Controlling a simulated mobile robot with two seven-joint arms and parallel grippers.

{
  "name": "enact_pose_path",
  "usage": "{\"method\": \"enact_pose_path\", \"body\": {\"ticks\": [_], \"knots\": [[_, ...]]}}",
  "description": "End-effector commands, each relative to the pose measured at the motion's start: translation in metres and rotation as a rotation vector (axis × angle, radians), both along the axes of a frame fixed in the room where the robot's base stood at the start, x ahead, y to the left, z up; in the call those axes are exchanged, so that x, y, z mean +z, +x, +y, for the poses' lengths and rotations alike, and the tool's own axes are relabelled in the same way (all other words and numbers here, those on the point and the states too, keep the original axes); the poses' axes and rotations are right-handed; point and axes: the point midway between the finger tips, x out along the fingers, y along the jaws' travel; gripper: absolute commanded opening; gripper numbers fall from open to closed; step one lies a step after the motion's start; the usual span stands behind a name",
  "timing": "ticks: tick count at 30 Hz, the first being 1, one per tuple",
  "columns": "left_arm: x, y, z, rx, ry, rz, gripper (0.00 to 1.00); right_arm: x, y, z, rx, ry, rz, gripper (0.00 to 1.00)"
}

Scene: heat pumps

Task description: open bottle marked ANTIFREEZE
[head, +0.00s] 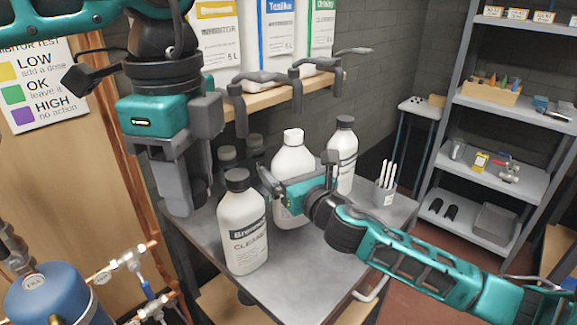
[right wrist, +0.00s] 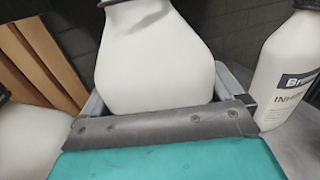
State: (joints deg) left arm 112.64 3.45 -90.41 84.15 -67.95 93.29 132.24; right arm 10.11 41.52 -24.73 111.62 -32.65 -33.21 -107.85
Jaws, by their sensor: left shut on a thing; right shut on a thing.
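A white bottle (head: 292,160) stands among others on the grey table, with a white top and no dark cap on it. My right gripper (head: 298,174) is shut around its body, one finger on each side. The bottle also fills the middle of the right wrist view (right wrist: 158,60), its top cut off there. The gripper hides most of its label, so I cannot read it. My left gripper (head: 182,208) points down at the table's left side, left of that bottle and apart from it. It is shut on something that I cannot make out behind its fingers.
A black-capped cleaner bottle (head: 243,225) stands in front left, and another black-capped bottle (head: 344,150) behind right. More dark caps show behind. A cup with white sticks (head: 385,192) stands at the right.

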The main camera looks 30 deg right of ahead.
Motion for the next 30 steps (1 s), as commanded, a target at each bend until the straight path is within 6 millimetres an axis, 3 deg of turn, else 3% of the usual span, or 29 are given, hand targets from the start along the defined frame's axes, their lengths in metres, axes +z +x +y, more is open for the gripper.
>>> {"method": "enact_pose_path", "body": {"ticks": [8, 21, 22, 30], "knots": [[-0.013, 0.000, 0.000, 0.000, 0.000, 0.000, 0.05, -0.031, 0.000, 0.000, 0.000, 0.002, -0.003, 0.09], [-0.015, 0.000, 0.000, 0.000, 0.000, 0.000, 0.05, -0.036, 0.000, 0.000, 0.000, -0.001, -0.004, 0.09], [-0.014, 0.000, 0.000, 0.000, 0.000, 0.000, 0.05, -0.037, 0.000, 0.000, 0.000, 0.000, 0.001, 0.97], [-0.013, 0.000, 0.000, 0.000, 0.000, 0.000, 0.05, -0.036, 0.000, 0.000, 0.000, 0.001, 0.002, 1.00]]}}
